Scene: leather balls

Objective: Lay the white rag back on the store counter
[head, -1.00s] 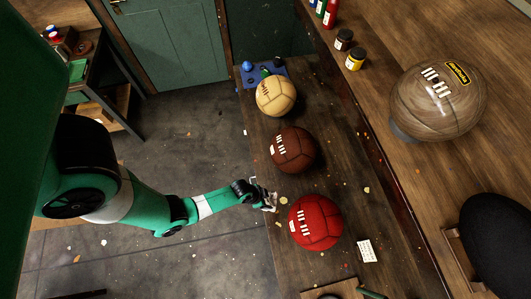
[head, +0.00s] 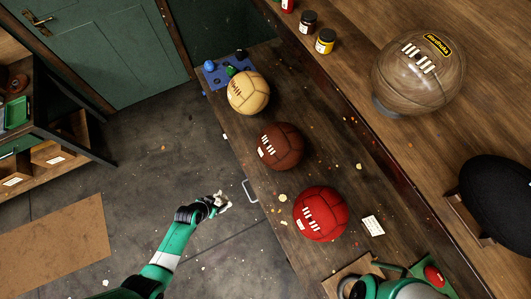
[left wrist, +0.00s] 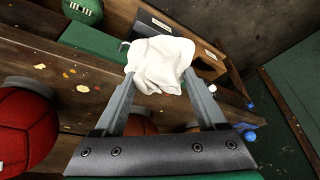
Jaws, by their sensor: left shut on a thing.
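The white rag (head: 223,202) is a small crumpled cloth in the head view. My left gripper (head: 214,204) is shut on it and holds it out over the floor, left of the counter's near edge. In the left wrist view the rag (left wrist: 160,65) hangs bunched between the two grey fingertips of my left gripper (left wrist: 160,85). The dark wooden counter (head: 335,165) carries a tan ball (head: 248,92), a brown ball (head: 280,146) and a red ball (head: 321,213). My right gripper is not in view.
A metal handle (head: 250,191) sticks out from the counter's front edge. A white card (head: 373,226) lies right of the red ball. Small scraps dot the counter; bare wood shows between balls and ledge.

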